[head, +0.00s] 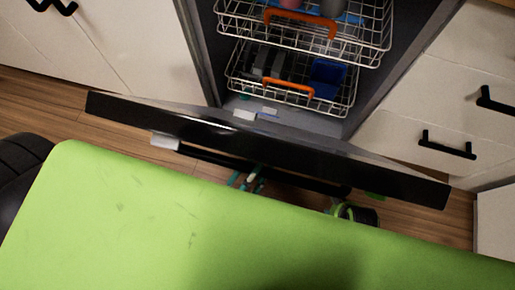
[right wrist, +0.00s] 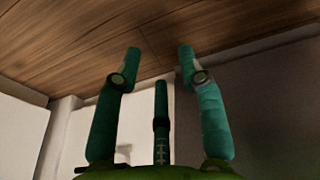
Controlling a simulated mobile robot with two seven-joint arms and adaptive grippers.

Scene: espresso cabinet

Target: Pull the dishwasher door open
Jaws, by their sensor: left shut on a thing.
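The dishwasher door (head: 390,178) is folded down well open in the head view, its dark edge slanting across the picture. Its black handle bar (head: 308,184) runs along the near side of that edge. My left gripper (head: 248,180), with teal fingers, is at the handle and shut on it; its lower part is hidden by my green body. My right gripper (right wrist: 154,65) shows in the right wrist view with its teal fingers spread apart and nothing between them.
Inside the dishwasher are an upper rack (head: 345,46) and a lower rack (head: 338,100), both with orange handles and dishes. White drawers (head: 420,100) with black handles stand at the right and white cabinets (head: 130,50) at the left. Wooden floor (head: 50,105) shows at the left.

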